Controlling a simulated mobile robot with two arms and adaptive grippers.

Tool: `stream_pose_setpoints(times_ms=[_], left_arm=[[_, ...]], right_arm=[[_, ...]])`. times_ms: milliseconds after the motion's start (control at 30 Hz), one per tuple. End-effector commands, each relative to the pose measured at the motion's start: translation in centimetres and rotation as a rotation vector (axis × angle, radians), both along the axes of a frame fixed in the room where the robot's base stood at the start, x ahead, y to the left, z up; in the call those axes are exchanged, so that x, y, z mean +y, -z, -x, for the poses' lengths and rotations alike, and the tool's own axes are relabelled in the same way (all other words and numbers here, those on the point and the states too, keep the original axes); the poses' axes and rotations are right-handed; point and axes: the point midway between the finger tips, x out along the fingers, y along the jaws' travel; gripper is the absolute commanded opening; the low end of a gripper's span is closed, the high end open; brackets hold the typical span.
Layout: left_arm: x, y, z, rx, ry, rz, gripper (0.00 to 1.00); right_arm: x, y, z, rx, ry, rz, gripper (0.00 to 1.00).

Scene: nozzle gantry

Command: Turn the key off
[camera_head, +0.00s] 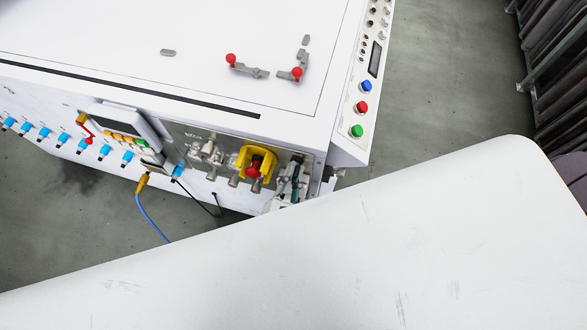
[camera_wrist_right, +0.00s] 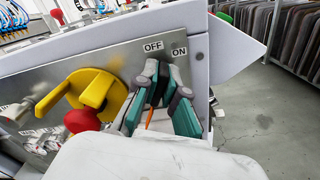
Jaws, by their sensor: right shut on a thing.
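In the right wrist view, the key switch area is on a grey panel (camera_wrist_right: 135,57) at its right end, under the OFF label (camera_wrist_right: 153,47) and the ON label (camera_wrist_right: 180,52). My right gripper (camera_wrist_right: 158,92), with teal-and-grey fingers, is at the switch and shut on the key. The key is mostly hidden between the fingers, so its turn angle cannot be told. A thin orange strip (camera_wrist_right: 150,118) shows between the fingers. In the head view, the right gripper (camera_head: 292,178) is at the machine's front right corner. My left gripper is not in view.
A yellow guard (camera_wrist_right: 95,90) with a red knob (camera_wrist_right: 82,121) stands just left of my fingers. The white machine (camera_head: 180,45) carries a side console with blue, red and green buttons (camera_head: 361,107). Grey floor (camera_head: 450,80) is clear to the right.

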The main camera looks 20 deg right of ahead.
Motion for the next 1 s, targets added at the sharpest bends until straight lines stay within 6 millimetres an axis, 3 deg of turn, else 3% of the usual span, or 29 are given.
stream_pose_setpoints(times_ms=[100,400,1000], left_arm=[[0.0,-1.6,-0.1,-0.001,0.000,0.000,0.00],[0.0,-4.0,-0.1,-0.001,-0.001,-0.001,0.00],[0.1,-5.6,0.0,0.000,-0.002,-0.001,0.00]], right_arm=[[0.0,-0.4,0.0,0.051,0.000,0.072,0.00],[0.1,-0.4,-0.1,0.180,0.000,0.261,0.00],[0.1,0.0,-0.1,0.298,0.000,0.436,0.00]])
